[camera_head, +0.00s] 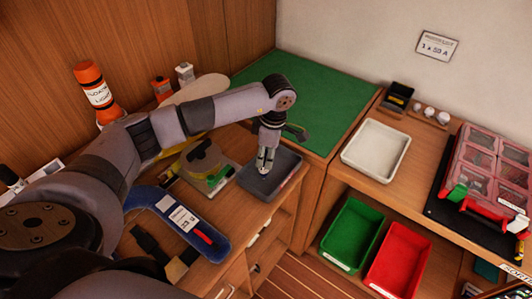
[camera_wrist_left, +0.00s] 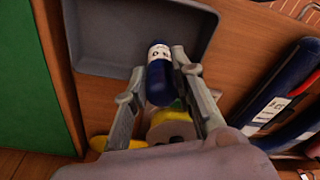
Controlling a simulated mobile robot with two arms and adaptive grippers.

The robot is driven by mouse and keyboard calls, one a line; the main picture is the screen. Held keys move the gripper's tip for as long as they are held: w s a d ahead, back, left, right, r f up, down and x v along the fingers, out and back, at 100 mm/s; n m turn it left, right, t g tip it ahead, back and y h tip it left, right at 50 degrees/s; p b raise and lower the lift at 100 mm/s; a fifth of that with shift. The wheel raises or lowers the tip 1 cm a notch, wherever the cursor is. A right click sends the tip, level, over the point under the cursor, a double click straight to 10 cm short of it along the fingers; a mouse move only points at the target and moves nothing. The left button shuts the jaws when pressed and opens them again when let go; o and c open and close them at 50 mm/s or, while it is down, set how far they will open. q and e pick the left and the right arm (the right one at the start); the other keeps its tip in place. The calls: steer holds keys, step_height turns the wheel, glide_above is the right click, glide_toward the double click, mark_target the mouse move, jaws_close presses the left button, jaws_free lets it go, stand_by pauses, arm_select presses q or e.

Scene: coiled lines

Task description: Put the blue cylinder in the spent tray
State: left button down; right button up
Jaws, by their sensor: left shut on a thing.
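My left gripper (camera_head: 264,166) is shut on the blue cylinder (camera_wrist_left: 158,82), which has a white label band. In the left wrist view the cylinder sits between the two fingers (camera_wrist_left: 159,66), with its labelled end pointing toward a dark grey tray (camera_wrist_left: 110,38). In the head view the gripper points down over the grey tray (camera_head: 287,182) on the wooden counter, and the cylinder is mostly hidden there. The tray looks empty. I cannot read any name on it, so I cannot tell whether it is the spent tray. My right gripper is not in view.
A blue pouch (camera_head: 190,222) and a yellow-green item (camera_head: 205,165) lie left of the tray. A green mat (camera_head: 318,95) is behind. An empty white tray (camera_head: 377,150), a green bin (camera_head: 352,234) and a red bin (camera_head: 399,258) are at right. An orange float light (camera_head: 95,92) stands at back left.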

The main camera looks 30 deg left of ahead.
arm_select(q)
steer(key=shift+f+b, duration=0.2)
steer(key=shift+b, duration=0.1)
steer(key=c, duration=1.3)
jaws_free()
steer(key=shift+r, duration=0.1)
steer(key=shift+c, duration=0.2)
steer(key=shift+r+p, duration=0.25)
steer(key=shift+p, duration=0.1)
steer(key=shift+d+r+b, duration=0.1)
steer(key=shift+r+b, duration=0.1)
steer(key=shift+b, duration=0.1)
step_height(320, 180, up, 11)
steer(key=d+b, duration=0.1)
steer(key=b, duration=0.2)
steer(key=shift+w+d+r, duration=0.15)
steer(key=shift+w+r, duration=0.05)
